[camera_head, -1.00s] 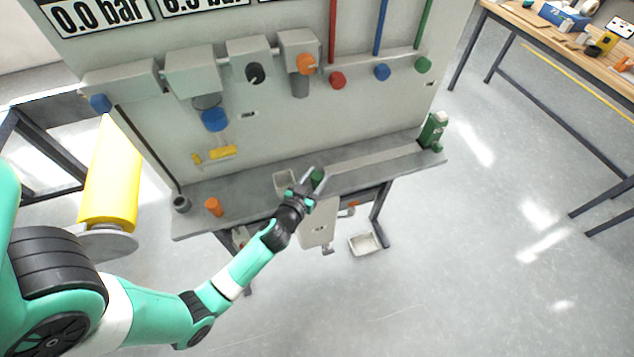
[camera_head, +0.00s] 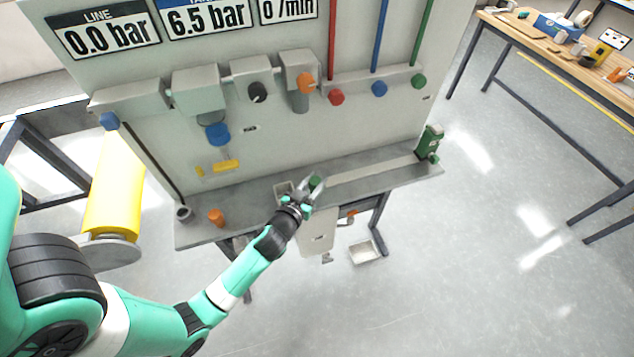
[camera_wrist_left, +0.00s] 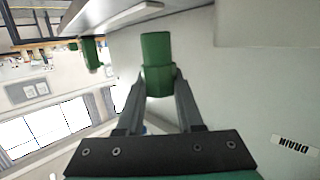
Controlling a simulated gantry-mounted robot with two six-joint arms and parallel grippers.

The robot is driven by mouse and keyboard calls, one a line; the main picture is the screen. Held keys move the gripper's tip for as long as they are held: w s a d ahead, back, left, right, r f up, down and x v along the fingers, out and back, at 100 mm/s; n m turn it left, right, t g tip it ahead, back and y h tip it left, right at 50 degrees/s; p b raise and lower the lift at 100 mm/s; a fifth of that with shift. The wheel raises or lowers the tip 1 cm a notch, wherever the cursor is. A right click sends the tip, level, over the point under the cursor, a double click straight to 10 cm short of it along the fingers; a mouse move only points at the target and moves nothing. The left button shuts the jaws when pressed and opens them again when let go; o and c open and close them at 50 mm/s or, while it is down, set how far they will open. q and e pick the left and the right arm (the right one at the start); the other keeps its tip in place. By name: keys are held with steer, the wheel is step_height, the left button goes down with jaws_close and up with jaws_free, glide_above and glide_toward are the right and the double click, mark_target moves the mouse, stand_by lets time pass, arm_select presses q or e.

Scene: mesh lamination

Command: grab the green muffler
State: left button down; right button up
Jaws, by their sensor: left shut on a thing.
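The green muffler (camera_head: 315,182) is a small green cylinder at my left gripper (camera_head: 309,187), over the grey shelf (camera_head: 345,178) of the panel. In the left wrist view the muffler (camera_wrist_left: 156,50) sits between the two grey fingertips of the left gripper (camera_wrist_left: 159,78), which touch it on both sides. The gripper is shut on its wider lower part, and its narrower end points away. In the head view the fingers partly hide it. My right gripper is not in view.
A small grey tray (camera_head: 284,189) is beside the gripper on the shelf. An orange piece (camera_head: 216,217) and a dark cup (camera_head: 184,213) stand at the shelf's left. A green device (camera_head: 429,143) stands at its right end. The shelf between muffler and device is mostly clear.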

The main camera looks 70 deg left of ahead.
arm_select(q)
steer(key=s+d+r+p, duration=0.1)
steer(key=s+d+r, duration=0.6)
steer(key=s, duration=0.3)
steer(key=shift+s+d+r, duration=0.3)
steer(key=shift+d+r, duration=0.05)
steer(key=shift+r, duration=0.5)
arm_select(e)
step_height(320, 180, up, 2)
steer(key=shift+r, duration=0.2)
